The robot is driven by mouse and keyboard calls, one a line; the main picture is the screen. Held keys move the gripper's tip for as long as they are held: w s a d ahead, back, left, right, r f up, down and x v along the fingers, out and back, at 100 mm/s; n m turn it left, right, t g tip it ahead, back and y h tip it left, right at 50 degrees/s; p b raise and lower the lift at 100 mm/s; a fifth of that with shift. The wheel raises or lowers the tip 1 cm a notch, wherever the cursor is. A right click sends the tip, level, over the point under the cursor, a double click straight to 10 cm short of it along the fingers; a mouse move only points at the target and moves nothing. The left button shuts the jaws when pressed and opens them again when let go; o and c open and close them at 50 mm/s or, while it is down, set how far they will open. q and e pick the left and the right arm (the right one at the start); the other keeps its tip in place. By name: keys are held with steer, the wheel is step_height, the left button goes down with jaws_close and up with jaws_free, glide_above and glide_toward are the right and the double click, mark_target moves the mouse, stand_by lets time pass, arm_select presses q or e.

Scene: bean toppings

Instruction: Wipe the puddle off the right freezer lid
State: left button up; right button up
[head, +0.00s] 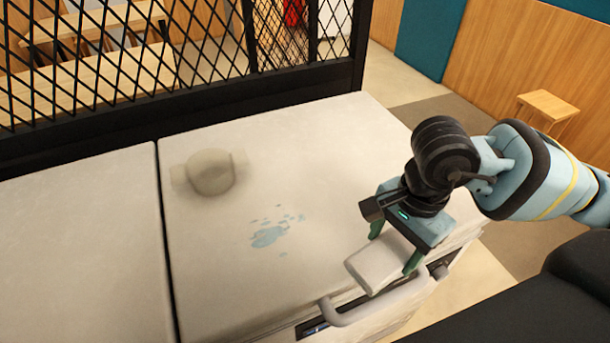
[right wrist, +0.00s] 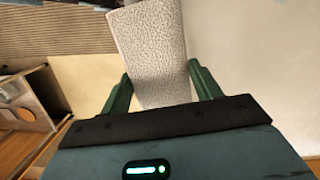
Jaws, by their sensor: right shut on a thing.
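The right freezer lid (head: 320,139) is a pale flat panel in the head view. A light blue puddle (head: 268,235) with several small drops beside it lies near the lid's middle. My right gripper (head: 393,255) is at the lid's front right, to the right of the puddle and apart from it. It is shut on a pale cloth-like block (head: 372,268). In the right wrist view the block (right wrist: 150,50) sits between the two green fingers and has a speckled, textured face. Whether the block touches the lid is hard to tell. My left gripper is not in view.
A blurred beige round thing with side lugs (head: 210,172) shows on the lid, behind and left of the puddle. A black mesh fence (head: 180,60) runs along the back. A handle (head: 375,303) is at the front edge. The left lid (head: 80,250) is clear.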

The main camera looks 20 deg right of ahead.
steer(key=n, duration=0.2)
steer(key=w+a+n, duration=0.1)
steer(key=shift+w+f+n, duration=0.1)
steer(key=shift+f+n, duration=0.05)
steer(key=shift+n, duration=0.25)
steer(key=n, duration=0.2)
steer(key=w+n, duration=0.1)
steer(key=n, duration=0.1)
steer(key=shift+a+f+g+h, duration=0.2)
steer(key=shift+a+g+h, duration=0.1)
steer(key=shift+a+h, duration=0.1)
steer(key=n, duration=0.2)
steer(key=w+n, duration=0.1)
steer(key=shift+a+f+g, duration=0.1)
steer(key=shift+a+g, duration=0.2)
steer(key=n, duration=0.4)
steer(key=shift+w+a+f+h, duration=0.1)
steer(key=shift+w+a+h, duration=0.2)
steer(key=shift+w+h, duration=0.1)
